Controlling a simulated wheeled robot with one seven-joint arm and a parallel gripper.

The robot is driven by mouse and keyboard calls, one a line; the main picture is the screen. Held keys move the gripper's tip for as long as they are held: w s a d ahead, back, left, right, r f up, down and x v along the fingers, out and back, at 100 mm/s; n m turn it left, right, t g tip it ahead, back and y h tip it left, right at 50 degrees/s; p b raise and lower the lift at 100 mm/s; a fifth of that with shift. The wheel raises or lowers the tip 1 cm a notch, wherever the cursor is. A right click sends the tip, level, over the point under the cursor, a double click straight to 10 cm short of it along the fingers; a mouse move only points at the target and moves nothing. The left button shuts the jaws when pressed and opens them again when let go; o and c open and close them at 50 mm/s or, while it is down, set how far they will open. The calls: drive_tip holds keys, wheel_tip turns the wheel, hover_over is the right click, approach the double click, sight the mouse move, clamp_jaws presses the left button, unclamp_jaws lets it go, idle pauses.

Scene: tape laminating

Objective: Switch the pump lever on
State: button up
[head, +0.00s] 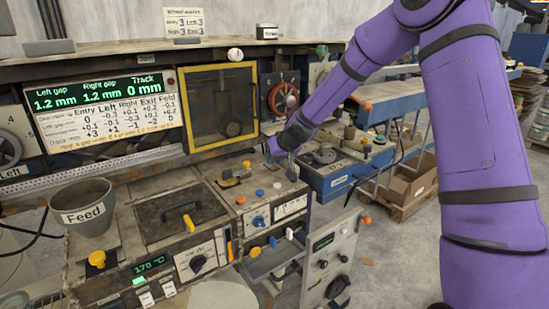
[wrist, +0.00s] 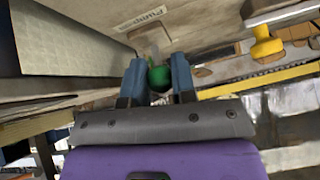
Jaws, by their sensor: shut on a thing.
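The pump lever's green knob (wrist: 159,77) sits between my gripper's blue fingers in the wrist view, beside a panel with a label reading "Pump" (wrist: 142,18). My gripper (wrist: 159,84) is shut on the knob, one finger on each side. In the head view my gripper (head: 272,149) is at the end of the purple arm, over the right part of the machine beside the yellow-framed window. The pump lever cannot be made out there. The lever's shaft is mostly hidden by the knob and fingers, and its on or off position cannot be read.
A yellow knob (wrist: 266,42) stands to the right in the wrist view, above a yellow strip (wrist: 255,80). A large flat panel (wrist: 70,42) lies close on the left. In the head view, a red handwheel (head: 284,97) and yellow-framed window (head: 218,105) are nearby.

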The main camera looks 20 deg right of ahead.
drive_tip(key=o, duration=0.9)
drive_tip(key=v, duration=1)
drive_tip(key=shift+s+d+r, duration=0.1)
drive_tip(key=shift+s+r, duration=0.15)
drive_tip(key=shift+s, duration=0.05)
